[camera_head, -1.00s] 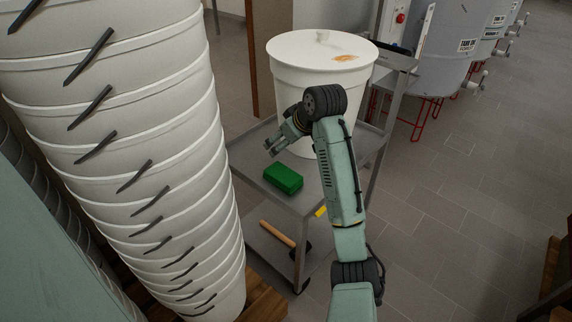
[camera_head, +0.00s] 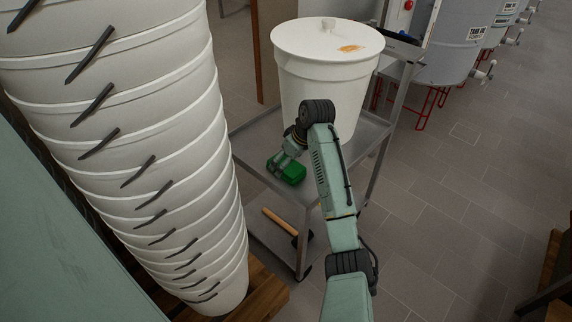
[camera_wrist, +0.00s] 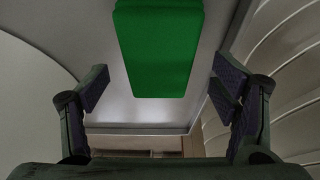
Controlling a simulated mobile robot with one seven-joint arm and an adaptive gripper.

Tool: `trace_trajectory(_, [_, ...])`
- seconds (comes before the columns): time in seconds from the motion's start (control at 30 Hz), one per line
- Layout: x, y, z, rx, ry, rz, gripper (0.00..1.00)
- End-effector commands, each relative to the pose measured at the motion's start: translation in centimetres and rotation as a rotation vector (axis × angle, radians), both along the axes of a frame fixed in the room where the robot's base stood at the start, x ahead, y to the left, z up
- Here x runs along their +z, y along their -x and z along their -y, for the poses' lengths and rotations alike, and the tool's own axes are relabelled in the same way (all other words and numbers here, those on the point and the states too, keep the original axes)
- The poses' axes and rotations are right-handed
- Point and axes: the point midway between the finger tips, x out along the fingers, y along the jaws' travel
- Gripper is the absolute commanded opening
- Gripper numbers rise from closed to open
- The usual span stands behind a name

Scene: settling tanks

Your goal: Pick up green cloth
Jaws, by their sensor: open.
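The green cloth (camera_head: 291,174) is a folded block lying on the upper shelf of a grey metal cart (camera_head: 257,134), near the cart's front. In the wrist view the cloth (camera_wrist: 158,50) fills the top middle, between the lines of the two fingers. My gripper (camera_head: 283,164) is just over the cloth in the head view and hides part of it. In the wrist view my gripper (camera_wrist: 161,92) is open, with one finger on each side and nothing held. Whether a finger touches the cloth cannot be told.
A white lidded bucket (camera_head: 316,75) stands on the cart behind my gripper. A tall stack of white buckets (camera_head: 160,130) rises close on the left. A hammer (camera_head: 280,221) lies on the lower shelf. Grey tanks (camera_head: 452,45) stand at the back right; the floor (camera_head: 440,190) right is clear.

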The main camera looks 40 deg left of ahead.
Motion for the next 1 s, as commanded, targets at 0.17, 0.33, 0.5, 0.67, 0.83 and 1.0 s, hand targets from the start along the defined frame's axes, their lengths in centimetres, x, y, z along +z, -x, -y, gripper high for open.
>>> trace_trajectory(0.17, [-1.02, 0.01, -0.36, 0.001, 0.0, 0.0, 0.8])
trace_trajectory(0.33, [-1.02, 0.0, -0.37, 0.001, 0.0, 0.0, 0.8])
trace_trajectory(0.5, [-0.99, 0.0, -0.36, 0.001, 0.0, 0.0, 0.69])
trace_trajectory(0.67, [-0.98, -0.01, -0.36, 0.0, -0.001, 0.0, 0.58])
trace_trajectory(0.83, [-0.97, -0.01, -0.36, 0.0, -0.001, 0.0, 0.47])
trace_trajectory(1.0, [-0.96, -0.01, -0.37, 0.0, -0.001, 0.0, 0.35])
